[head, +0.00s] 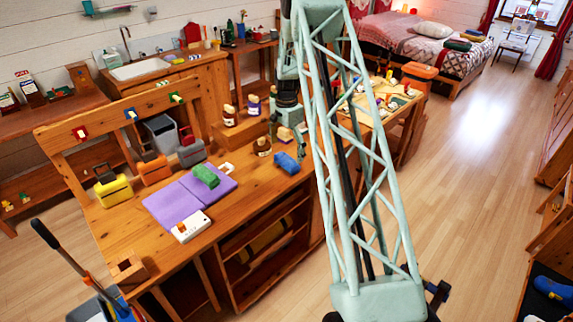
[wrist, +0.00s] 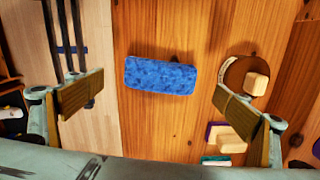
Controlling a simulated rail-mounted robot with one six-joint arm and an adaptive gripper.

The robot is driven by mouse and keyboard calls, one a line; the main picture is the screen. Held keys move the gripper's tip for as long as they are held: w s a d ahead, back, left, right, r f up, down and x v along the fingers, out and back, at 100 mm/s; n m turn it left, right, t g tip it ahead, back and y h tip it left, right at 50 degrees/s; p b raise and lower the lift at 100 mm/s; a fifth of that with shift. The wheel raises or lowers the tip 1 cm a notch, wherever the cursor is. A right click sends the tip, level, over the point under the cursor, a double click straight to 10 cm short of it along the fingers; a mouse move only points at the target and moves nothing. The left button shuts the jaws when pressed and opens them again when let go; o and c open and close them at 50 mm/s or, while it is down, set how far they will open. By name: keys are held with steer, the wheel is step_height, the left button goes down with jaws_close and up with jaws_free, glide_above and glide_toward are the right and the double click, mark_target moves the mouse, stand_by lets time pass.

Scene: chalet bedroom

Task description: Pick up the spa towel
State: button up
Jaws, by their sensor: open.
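A blue, mottled, folded bundle that looks like the spa towel (head: 287,163) lies on the wooden bench near its right end. In the wrist view the blue towel (wrist: 161,75) lies flat on bare wood, ahead of and between my two fingers. My gripper (wrist: 160,107) is open and empty, its fingers wide apart on either side. It hangs above the bench, apart from the towel. In the head view my wrist shows above the towel, and the fingertips are hard to make out.

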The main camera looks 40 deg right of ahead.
mark_target(286, 159)
steer(key=shift+f, duration=2.55)
steer(key=shift+c, duration=0.3)
steer(key=c, duration=0.9)
steer(key=shift+r, duration=0.1)
steer(key=shift+r, duration=1.5)
steer(key=shift+s+r, duration=0.1)
steer(key=shift+r, duration=0.15)
steer(key=s+a, duration=0.2)
steer(key=s, duration=0.2)
steer(key=s+a+r, duration=0.1)
steer(key=s+a, duration=0.2)
steer(key=s, duration=0.2)
steer(key=s+a, duration=0.3)
steer(key=s, duration=0.1)
steer(key=shift+s+a+r, duration=0.2)
steer(key=shift+s, duration=0.05)
